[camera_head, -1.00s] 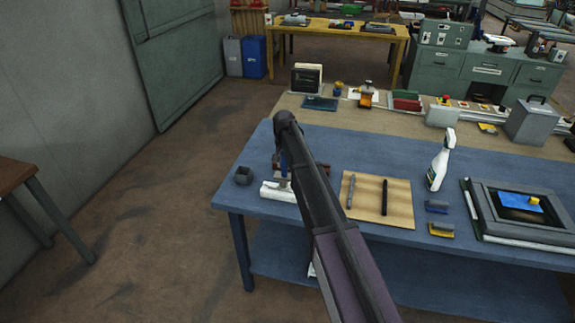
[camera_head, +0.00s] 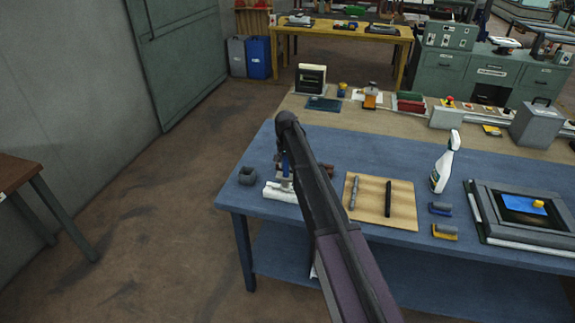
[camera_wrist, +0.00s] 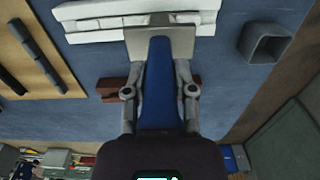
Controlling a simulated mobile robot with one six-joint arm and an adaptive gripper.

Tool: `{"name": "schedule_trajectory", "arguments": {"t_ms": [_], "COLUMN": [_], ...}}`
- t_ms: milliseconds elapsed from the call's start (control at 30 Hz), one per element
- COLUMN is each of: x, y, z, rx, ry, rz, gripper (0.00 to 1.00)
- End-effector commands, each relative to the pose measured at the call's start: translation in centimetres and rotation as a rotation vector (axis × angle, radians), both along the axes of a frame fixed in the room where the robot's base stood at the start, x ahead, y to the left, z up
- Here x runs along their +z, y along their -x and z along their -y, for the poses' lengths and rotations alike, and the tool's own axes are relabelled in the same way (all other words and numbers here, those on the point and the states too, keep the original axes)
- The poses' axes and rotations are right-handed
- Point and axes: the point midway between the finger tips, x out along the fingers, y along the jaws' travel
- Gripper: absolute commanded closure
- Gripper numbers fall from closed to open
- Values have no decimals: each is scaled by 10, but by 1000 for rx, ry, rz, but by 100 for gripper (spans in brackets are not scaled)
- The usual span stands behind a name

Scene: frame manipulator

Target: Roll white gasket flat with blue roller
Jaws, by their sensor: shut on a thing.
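My gripper (camera_wrist: 160,45) is shut on a blue handle (camera_wrist: 158,90), seen in the wrist view as a blue strip between the fingers; I take it for the blue roller's. In the head view my gripper (camera_head: 285,172) is low over the left end of the blue table, largely behind my arm. White layered strips (camera_wrist: 105,20), perhaps the white gasket, lie just beyond the fingertips; they also show in the head view (camera_head: 278,194). Whether the roller touches them I cannot tell.
A grey open box (camera_head: 247,176) stands left of the strips, near the table edge. Brown blocks (camera_wrist: 112,88) lie beside the gripper. Right are a board (camera_head: 370,202) with two dark bars, a spray bottle (camera_head: 440,168), small blue and yellow tools (camera_head: 444,231) and a dark frame (camera_head: 490,217).

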Motion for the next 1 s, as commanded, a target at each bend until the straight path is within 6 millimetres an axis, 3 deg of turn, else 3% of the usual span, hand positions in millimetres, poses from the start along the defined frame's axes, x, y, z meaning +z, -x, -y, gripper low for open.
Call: {"name": "schedule_trajectory", "arguments": {"t_ms": [500,1000], "x": [-1,-1], "y": [-7,-6], "z": [-23,-25], "rx": [1,1], "ry": [-1,-1], "rz": [-2,-3], "gripper": [100,100]}}
